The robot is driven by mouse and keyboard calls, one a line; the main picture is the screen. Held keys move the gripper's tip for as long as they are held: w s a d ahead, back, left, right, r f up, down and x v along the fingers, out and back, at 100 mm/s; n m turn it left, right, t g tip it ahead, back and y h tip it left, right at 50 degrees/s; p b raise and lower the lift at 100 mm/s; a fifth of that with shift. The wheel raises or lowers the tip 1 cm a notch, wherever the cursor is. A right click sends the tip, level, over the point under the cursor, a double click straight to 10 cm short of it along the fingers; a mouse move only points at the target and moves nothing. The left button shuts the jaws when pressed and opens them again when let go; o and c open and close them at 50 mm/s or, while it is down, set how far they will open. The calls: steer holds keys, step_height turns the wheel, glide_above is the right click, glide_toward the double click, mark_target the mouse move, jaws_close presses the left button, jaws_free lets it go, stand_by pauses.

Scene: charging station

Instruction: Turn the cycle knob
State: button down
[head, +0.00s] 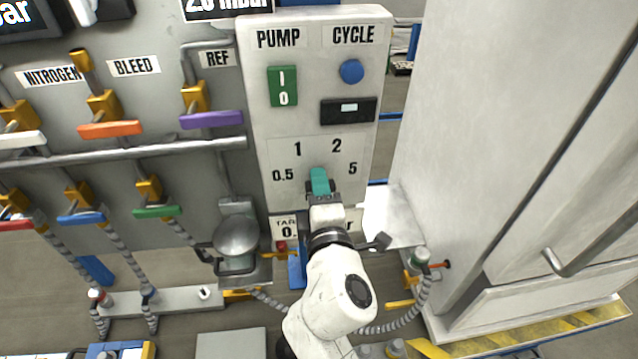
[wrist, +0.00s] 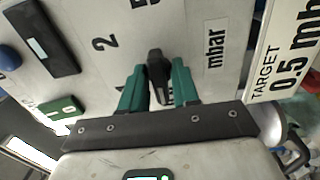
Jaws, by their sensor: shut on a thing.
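The grey control panel (head: 258,105) carries a scale marked 0.5, 1, 2 and 5. My gripper (head: 320,180) has teal fingers at the middle of this scale and hides the knob in the head view. In the wrist view, a black knob (wrist: 157,68) stands between the two green fingers of my gripper (wrist: 158,88), which is shut on it. The knob's long axis runs roughly up and down in that view. The word CYCLE stands above a round blue button (head: 351,71), which also shows in the wrist view (wrist: 9,57), apart from my gripper.
A green pump switch (head: 283,86) and a black display (head: 348,110) are above the scale. A TARGET 0.5 mbar plate (wrist: 291,62) is beside the panel. Valves with coloured handles (head: 110,129) line the left. A large white cabinet (head: 510,130) stands at right.

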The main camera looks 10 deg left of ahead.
steer(key=shift+f, duration=0.1)
stand_by(0.4)
steer(key=c, duration=1.1)
jaws_free()
steer(key=b+v, duration=0.1)
steer(key=v, duration=1)
steer(key=shift+w, duration=0.1)
